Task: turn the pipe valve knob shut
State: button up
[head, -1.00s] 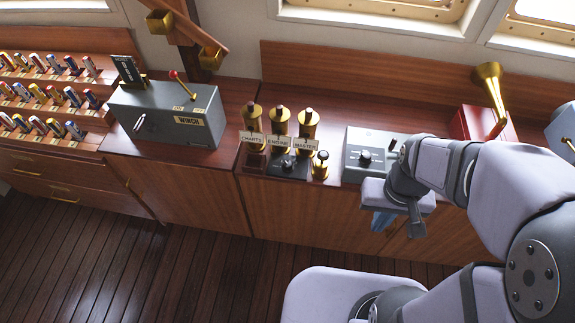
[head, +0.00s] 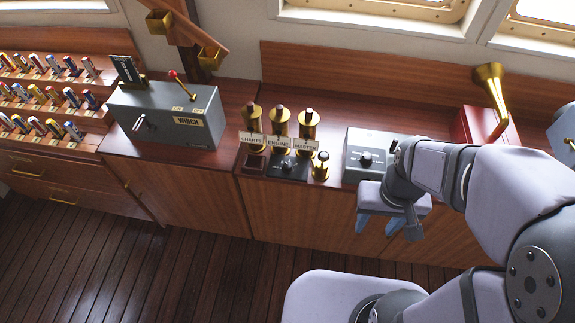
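Three brass tubes stand in a row on the wooden counter, labelled CHARTS (head: 254,113), ENGINE (head: 280,122) and MASTER (head: 309,124). A small black plate with a black knob (head: 288,165) lies in front of ENGINE. A short brass fitting topped by a dark knob (head: 321,160) stands just right of it. I cannot tell for sure which of these knobs is the pipe valve's. My gripper (head: 377,226) hangs right of the fitting, in front of the counter's edge. Its two blue fingers point down, apart, with nothing seen between them.
A grey box with a black dial (head: 366,157) sits behind my gripper, partly hidden by my arm. A red box (head: 470,124) with a brass horn (head: 491,85) is further right. The grey WINCH box (head: 165,110) stands left. Bare counter (head: 225,165) lies between it and the tubes.

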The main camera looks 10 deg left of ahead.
jog(key=s+a+f+n+g+b, duration=0.1)
jog(key=a+f+n+b, duration=0.1)
jog(key=a+f+b, duration=0.3)
jog(key=s+f+n+b, duration=0.1)
jog(key=f+b, duration=0.3)
jog(key=f, duration=0.4)
jog(key=m+t+h+b, duration=0.1)
jog(key=m+t+b, duration=0.4)
jog(key=b, duration=0.7)
send_near(288, 165)
jog(key=f, duration=0.1)
jog(key=shift+a+f+m+h, duration=0.1)
jog(key=shift+m+h, duration=0.2)
jog(key=shift+m, duration=0.9)
jog(key=shift+w, duration=0.1)
jog(key=shift+p+x, duration=0.55)
jog(key=shift+x, duration=3.1)
